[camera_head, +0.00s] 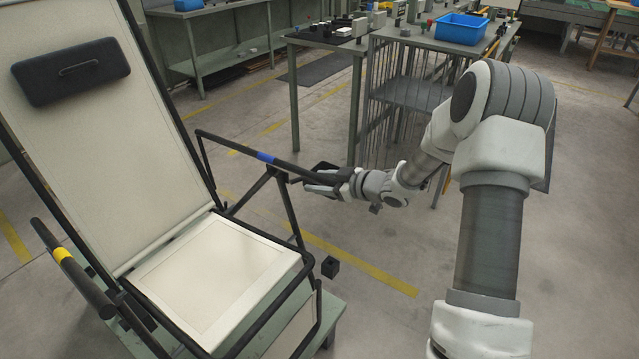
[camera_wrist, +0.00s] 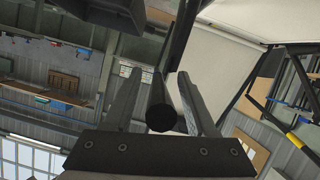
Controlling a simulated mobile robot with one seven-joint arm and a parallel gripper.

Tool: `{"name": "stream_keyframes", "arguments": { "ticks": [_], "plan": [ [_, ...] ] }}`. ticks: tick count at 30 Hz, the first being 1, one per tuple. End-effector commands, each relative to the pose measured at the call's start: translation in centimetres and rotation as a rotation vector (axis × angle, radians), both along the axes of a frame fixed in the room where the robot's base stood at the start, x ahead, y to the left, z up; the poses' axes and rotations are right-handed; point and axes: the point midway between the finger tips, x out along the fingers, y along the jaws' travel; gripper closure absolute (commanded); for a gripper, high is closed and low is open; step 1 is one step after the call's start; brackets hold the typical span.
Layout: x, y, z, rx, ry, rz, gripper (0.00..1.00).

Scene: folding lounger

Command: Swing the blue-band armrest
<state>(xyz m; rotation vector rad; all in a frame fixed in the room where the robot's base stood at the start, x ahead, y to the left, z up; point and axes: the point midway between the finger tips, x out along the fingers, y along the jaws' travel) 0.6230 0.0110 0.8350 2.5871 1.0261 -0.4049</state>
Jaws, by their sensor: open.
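The blue-band armrest (camera_head: 285,165) is a dark bar on the right side of the cream folding lounger (camera_head: 215,270), with its blue band (camera_head: 266,157) near the middle. My gripper (camera_head: 318,181) is at the bar's front end. In the wrist view, the bar's round black end (camera_wrist: 161,115) lies between the two fingers of my gripper (camera_wrist: 160,95). The fingers are open, with a visible gap on each side of the bar. The other armrest, with a yellow band (camera_head: 62,254), is on the left; its band also shows in the wrist view (camera_wrist: 296,141).
The lounger stands on a green platform (camera_head: 335,309). A small black block (camera_head: 330,267) shows beside the seat. Behind my arm stands a workbench (camera_head: 420,38) with a blue bin (camera_head: 461,28). The floor between lounger and bench is clear.

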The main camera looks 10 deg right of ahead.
Motion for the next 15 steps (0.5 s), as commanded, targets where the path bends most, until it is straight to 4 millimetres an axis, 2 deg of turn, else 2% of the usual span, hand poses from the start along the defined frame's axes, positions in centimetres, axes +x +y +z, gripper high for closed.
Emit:
{"name": "stream_keyframes", "arguments": {
  "ticks": [8, 15],
  "plan": [
    [0.08, 0.07, -0.03, 0.0, 0.0, 0.0, 0.45],
    [0.06, 0.06, -0.02, 0.0, 0.0, 0.0, 0.88]
  ]
}}
